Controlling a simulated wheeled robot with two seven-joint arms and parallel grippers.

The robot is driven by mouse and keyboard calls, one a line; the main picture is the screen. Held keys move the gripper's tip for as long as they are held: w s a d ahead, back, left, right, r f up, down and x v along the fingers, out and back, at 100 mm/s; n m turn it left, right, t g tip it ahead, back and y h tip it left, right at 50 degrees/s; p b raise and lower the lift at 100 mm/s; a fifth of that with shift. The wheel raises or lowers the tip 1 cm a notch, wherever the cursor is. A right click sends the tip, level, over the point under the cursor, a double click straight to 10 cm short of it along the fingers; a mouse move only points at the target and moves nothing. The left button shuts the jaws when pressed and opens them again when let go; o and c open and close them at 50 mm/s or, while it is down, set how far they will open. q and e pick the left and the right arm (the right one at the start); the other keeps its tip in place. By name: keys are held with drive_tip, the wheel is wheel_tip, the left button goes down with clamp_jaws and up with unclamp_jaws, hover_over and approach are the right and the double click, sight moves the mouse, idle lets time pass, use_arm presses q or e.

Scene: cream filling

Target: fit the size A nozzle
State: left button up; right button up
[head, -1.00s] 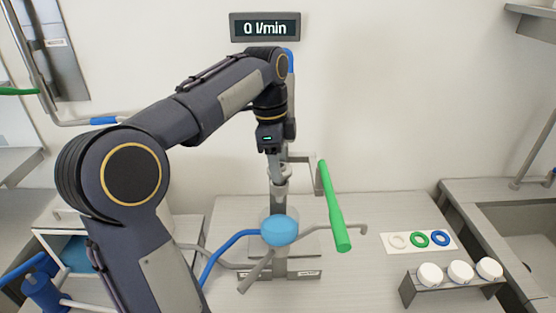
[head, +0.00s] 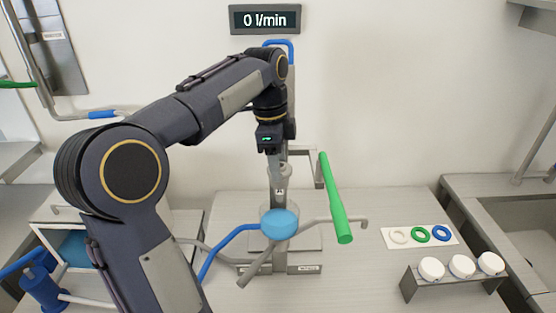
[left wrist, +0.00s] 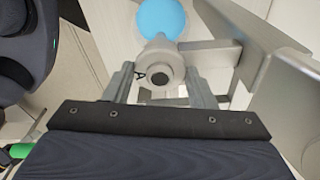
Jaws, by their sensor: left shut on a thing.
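My left gripper (head: 279,176) points down at the middle of the head view. It is shut on a pale grey nozzle (head: 281,186) marked "A". In the left wrist view the nozzle (left wrist: 157,57) sits between the fingers of the gripper (left wrist: 160,82), with a dark round opening facing the camera. A blue round part (head: 280,223) of the bench fixture lies just below the nozzle; it also shows in the left wrist view (left wrist: 162,16). Whether the nozzle touches the fixture cannot be told. My right gripper is not in view.
A green handle (head: 335,198) leans upright just right of the gripper. A blue lever (head: 226,250) extends to the left. White, green and blue rings lie on a white card (head: 450,239). White caps stand on a small rack (head: 462,283). A wall display (head: 265,19) reads 0 l/min.

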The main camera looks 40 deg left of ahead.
use_arm(q)
drive_tip(key=shift+f, duration=0.2)
idle(0.3)
drive_tip(key=o, duration=1.2)
wheel_tip(320, 180, up, 5)
drive_tip(key=p, duration=0.5)
drive_tip(key=shift+r+p, duration=0.3)
drive_tip(key=shift+r, duration=0.7)
drive_tip(key=s+d+f+n+t+h+b, duration=0.1)
drive_tip(key=s+d+f+n, duration=0.3)
drive_tip(key=s+d+f, duration=0.1)
drive_tip(key=s+d+f+n+t+b, duration=0.2)
drive_tip(key=s+d+f+n, duration=0.3)
drive_tip(key=s+f, duration=0.1)
drive_tip(key=s+d+f+n+t+h+b, duration=0.1)
drive_tip(key=s+d+f+n+t, duration=0.1)
drive_tip(key=s+d+f+n, duration=0.3)
drive_tip(key=shift+s+f+h+b, duration=0.15)
drive_tip(key=shift+s+f, duration=0.3)
drive_tip(key=shift+s, duration=0.2)
drive_tip(key=shift+s+f+h+b, duration=0.15)
drive_tip(key=shift+s+f, duration=0.25)
drive_tip(key=shift+s, duration=0.2)
